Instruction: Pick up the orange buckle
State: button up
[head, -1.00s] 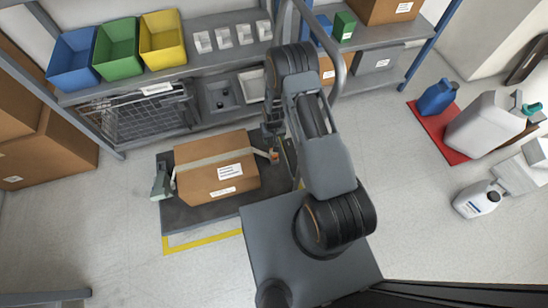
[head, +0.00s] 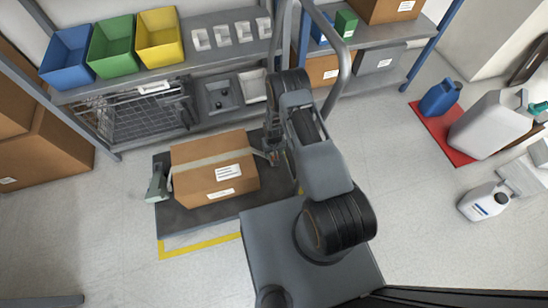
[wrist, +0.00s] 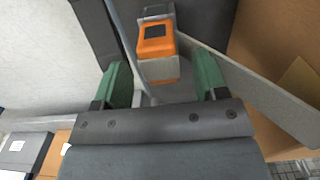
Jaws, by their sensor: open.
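The orange buckle (wrist: 156,38) shows in the wrist view, upper middle, with a dark square on its face and a paler block below it. A grey strap (wrist: 245,85) runs from beside it toward the lower right. My gripper (wrist: 163,82) is open, its two green fingertips apart, one to each side of the buckle's line. The buckle lies just beyond the fingertips, not gripped. In the head view my gripper (head: 273,156) is at the right side of the strapped cardboard box (head: 215,182); the buckle cannot be made out there.
The box stands on a dark platform (head: 190,222), with a grey-green device (head: 156,184) at its left. A shelf (head: 190,65) with blue, green and yellow bins stands behind. In the wrist view the box wall (wrist: 280,55) is close at right.

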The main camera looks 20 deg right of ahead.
jog(key=shift+f, duration=0.95)
jog(key=shift+r, duration=0.1)
jog(key=c, duration=1.1)
jog(key=shift+o, duration=0.2)
